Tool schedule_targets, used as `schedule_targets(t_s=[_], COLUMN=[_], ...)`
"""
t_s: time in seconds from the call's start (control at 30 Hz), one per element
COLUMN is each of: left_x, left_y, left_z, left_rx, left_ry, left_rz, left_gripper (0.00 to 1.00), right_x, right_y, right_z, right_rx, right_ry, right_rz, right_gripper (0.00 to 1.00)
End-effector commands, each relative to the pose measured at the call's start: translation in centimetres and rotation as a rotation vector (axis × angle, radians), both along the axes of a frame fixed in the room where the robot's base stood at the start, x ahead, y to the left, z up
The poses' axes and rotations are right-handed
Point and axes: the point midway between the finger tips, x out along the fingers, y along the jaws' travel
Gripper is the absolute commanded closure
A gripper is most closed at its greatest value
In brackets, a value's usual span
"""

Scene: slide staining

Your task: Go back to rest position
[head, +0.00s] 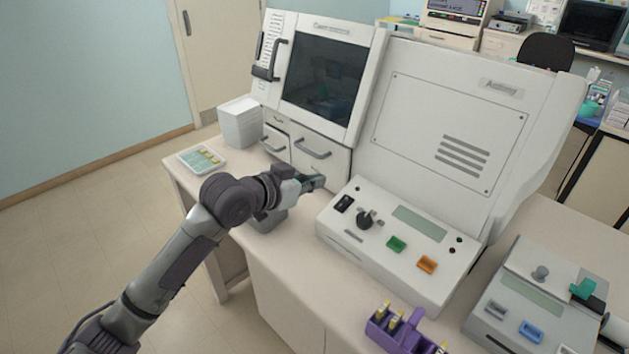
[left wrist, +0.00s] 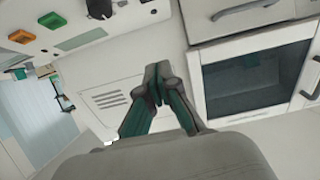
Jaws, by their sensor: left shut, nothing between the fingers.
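My left gripper (head: 315,183) is in front of the lower drawers of the white cabinet machine, above the bench and left of the control panel. In the left wrist view its two fingers (left wrist: 158,76) meet at the tips, with nothing between them. At the right edge of the head view, a teal and dark part (head: 585,291) shows over the grey device there. It looks like part of my right gripper, but its fingers are not clear.
The white machine (head: 352,28) with a dark window and the control panel (head: 372,249) stand close to my left gripper. A purple rack (head: 396,330) stands at the front.

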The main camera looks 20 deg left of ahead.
Motion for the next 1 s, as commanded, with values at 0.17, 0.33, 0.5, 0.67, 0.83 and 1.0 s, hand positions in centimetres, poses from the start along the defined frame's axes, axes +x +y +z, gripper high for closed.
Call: schedule_targets(t_s=[0.17,0.33,0.5,0.67,0.83,1.0], left_x=[-0.1,-3.0,-11.2,-19.2,-25.3,-30.3], left_y=[-0.1,-0.9,-1.4,-0.1,1.4,2.9], left_z=[-0.2,-4.5,-12.9,-18.2,-20.8,-22.1], left_rx=[0.001,0.033,0.115,0.191,0.247,0.291], left_ry=[0.003,0.084,0.283,0.469,0.61,0.728], left_rz=[0.0,0.004,0.053,0.134,0.208,0.274], left_gripper=[1.0,1.0,1.0,1.0,1.0,1.0], right_x=[0.0,-0.1,-0.1,-0.1,-0.2,-0.2], right_y=[0.0,0.0,0.0,0.0,0.0,0.0], right_z=[0.0,0.0,0.0,0.0,0.0,0.0], right_rx=[0.0,0.001,0.001,0.0,-0.001,-0.001], right_ry=[0.0,0.001,0.002,0.001,0.002,0.002], right_rz=[0.0,0.0,0.0,0.001,0.001,0.001], right_gripper=[0.6,0.6,0.6,0.6,0.6,0.6])
